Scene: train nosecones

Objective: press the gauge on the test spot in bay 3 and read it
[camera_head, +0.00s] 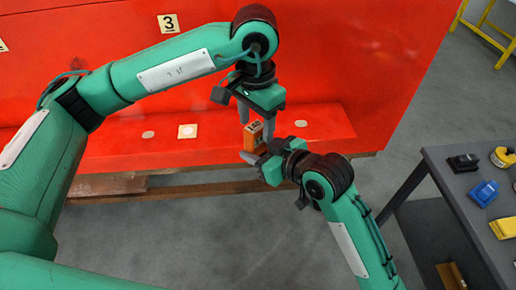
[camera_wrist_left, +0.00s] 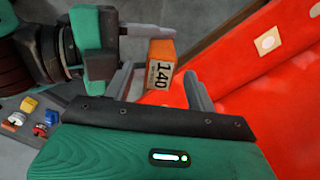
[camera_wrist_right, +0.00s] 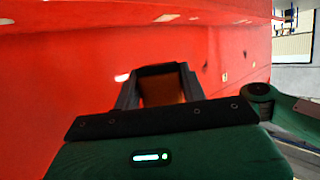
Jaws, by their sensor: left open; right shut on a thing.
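The gauge (camera_head: 255,131) is an orange block with a white label face. In the left wrist view the gauge (camera_wrist_left: 160,52) shows "140". My right gripper (camera_head: 259,151) is shut on it and holds it in front of the red ledge; the right wrist view shows the dark orange body (camera_wrist_right: 163,90) between the fingers. My left gripper (camera_head: 256,117) is open just above, its fingers either side of the gauge's near end; contact is unclear. A pale square patch with a round spot (camera_head: 187,131) lies on the ledge, below and right of the "3" sign (camera_head: 169,23).
Pale round marks (camera_head: 148,134) (camera_head: 300,123) lie on the red ledge (camera_head: 225,134). A dark table (camera_head: 447,176) at right holds a black item (camera_head: 463,162), a blue item (camera_head: 484,192) and yellow items. Grey floor lies between ledge and table.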

